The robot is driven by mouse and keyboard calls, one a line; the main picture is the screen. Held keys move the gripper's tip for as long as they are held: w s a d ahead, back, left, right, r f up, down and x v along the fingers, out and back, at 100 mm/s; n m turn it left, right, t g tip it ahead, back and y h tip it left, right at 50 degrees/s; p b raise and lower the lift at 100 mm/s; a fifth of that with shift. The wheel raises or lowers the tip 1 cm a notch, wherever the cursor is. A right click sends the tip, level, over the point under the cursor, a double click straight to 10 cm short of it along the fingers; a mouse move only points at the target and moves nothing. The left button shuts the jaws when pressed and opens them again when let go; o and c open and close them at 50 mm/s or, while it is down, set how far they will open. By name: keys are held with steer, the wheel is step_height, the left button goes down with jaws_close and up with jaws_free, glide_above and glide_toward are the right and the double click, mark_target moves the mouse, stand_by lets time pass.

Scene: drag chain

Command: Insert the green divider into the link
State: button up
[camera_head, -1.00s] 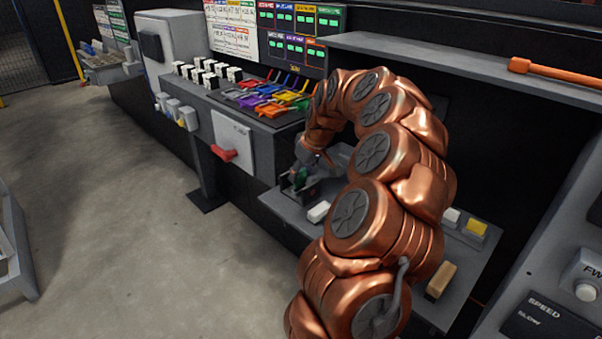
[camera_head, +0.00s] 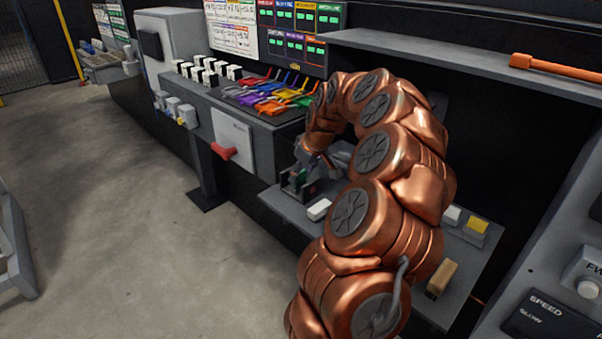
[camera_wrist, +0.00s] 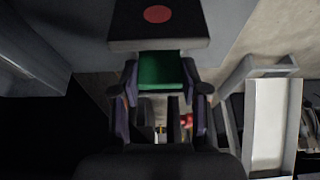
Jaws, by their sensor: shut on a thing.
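My gripper (camera_wrist: 163,98) is shut on the green divider (camera_wrist: 161,70), which sits between its two fingers in the wrist view. The divider also shows as a small green patch (camera_head: 297,181) beneath my wrist in the head view. A dark block with a red round mark (camera_wrist: 157,14) lies just beyond the divider in the wrist view. It also shows beside the green patch in the head view (camera_head: 312,189). I cannot tell whether this block is the link, or whether the divider touches it.
The grey work shelf (camera_head: 283,205) carries a white block (camera_head: 319,209), a yellow block (camera_head: 477,227) and a tan block (camera_head: 441,278). Colored dividers (camera_head: 270,97) lie on the rear counter. An overhead shelf (camera_head: 440,62) holds an orange-handled tool (camera_head: 550,67).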

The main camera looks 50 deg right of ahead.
steer(key=shift+f+b, duration=0.35)
steer(key=shift+f, duration=0.25)
steer(key=o, duration=0.9)
steer(key=v, duration=1.2)
